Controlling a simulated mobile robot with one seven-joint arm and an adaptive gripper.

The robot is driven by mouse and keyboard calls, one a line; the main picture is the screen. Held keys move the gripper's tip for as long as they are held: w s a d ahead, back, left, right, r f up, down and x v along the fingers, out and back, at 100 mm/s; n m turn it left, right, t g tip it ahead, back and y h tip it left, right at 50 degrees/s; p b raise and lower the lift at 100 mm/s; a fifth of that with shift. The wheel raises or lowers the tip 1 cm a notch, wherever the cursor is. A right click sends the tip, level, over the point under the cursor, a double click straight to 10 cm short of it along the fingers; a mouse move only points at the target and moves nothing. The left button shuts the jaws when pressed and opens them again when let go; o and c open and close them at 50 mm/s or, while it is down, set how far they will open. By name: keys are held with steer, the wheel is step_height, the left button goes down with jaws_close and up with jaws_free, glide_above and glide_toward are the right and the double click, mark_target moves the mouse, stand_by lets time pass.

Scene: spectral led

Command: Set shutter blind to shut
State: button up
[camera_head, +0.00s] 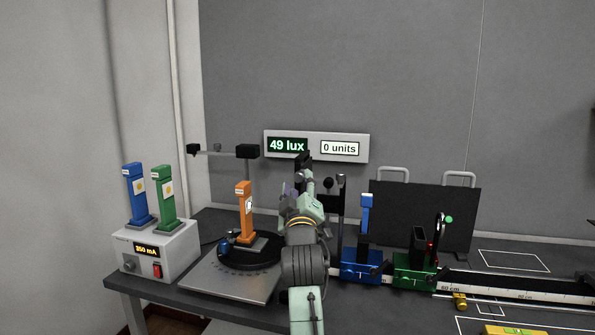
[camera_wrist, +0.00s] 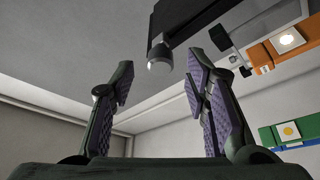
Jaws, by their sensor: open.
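In the head view my gripper (camera_head: 302,190) is above the bench, right of the orange LED post (camera_head: 243,208).
A lamp-current box (camera_head: 160,250) with blue and green posts stands left. A grey plate (camera_head: 215,281) bears the turntable. A display (camera_head: 317,147) reads 49 lux and 0 units. Blue (camera_head: 361,266) and green (camera_head: 413,271) rail carriages and a black panel (camera_head: 400,205) stand right.

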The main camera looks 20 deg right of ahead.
mark_target(299, 179)
steer(key=shift+p+x, duration=0.55)
steer(key=shift+x, duration=1.55)
steer(key=shift+a, duration=0.1)
steer(key=shift+c, duration=0.3)
jaws_close()
